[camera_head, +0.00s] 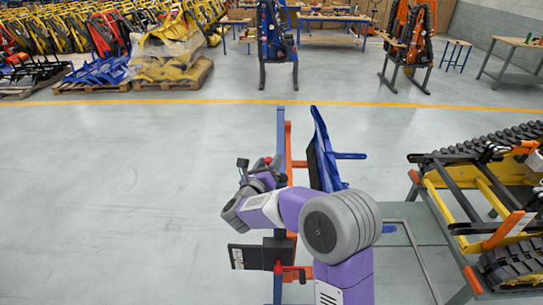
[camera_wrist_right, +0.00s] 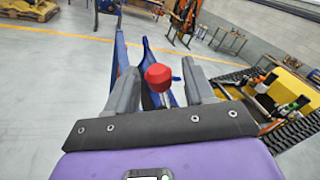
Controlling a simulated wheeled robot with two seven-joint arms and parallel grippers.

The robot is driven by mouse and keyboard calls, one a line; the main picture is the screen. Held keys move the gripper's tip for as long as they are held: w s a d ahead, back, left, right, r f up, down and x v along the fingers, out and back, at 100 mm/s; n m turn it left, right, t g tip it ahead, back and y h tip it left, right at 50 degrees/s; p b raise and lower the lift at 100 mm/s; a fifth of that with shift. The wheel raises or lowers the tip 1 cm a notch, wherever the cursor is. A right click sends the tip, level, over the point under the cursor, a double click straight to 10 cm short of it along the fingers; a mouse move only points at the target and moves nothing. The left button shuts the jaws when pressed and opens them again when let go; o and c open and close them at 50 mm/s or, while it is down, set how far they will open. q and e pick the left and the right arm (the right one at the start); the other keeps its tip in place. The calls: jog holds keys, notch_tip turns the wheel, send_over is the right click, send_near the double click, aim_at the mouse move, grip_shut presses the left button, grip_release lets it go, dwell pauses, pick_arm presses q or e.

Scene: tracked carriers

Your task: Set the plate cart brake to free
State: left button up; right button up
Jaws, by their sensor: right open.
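The plate cart, with a blue upright (camera_head: 280,135) and blue plates (camera_head: 320,150), stands in the middle of the head view. My right gripper (camera_head: 256,167) is at its left side, jaws open. In the right wrist view, a red ball knob (camera_wrist_right: 158,77) on a thin metal stem shows between the two grey fingers (camera_wrist_right: 158,88). A gap shows on each side of the knob, and I cannot tell its depth relative to the fingertips. A black box (camera_head: 250,257) and a red lever (camera_head: 291,268) sit low on the cart. My right arm hides part of the cart. My left gripper is not in view.
A yellow frame with black tracks (camera_head: 480,190) lies on a stand close at the right. Wrapped yellow parts on a pallet (camera_head: 172,80) and a blue rack (camera_head: 277,45) stand at the back. The floor on the left is clear.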

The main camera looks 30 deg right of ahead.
jog(key=shift+x, duration=1.5)
grip_shut()
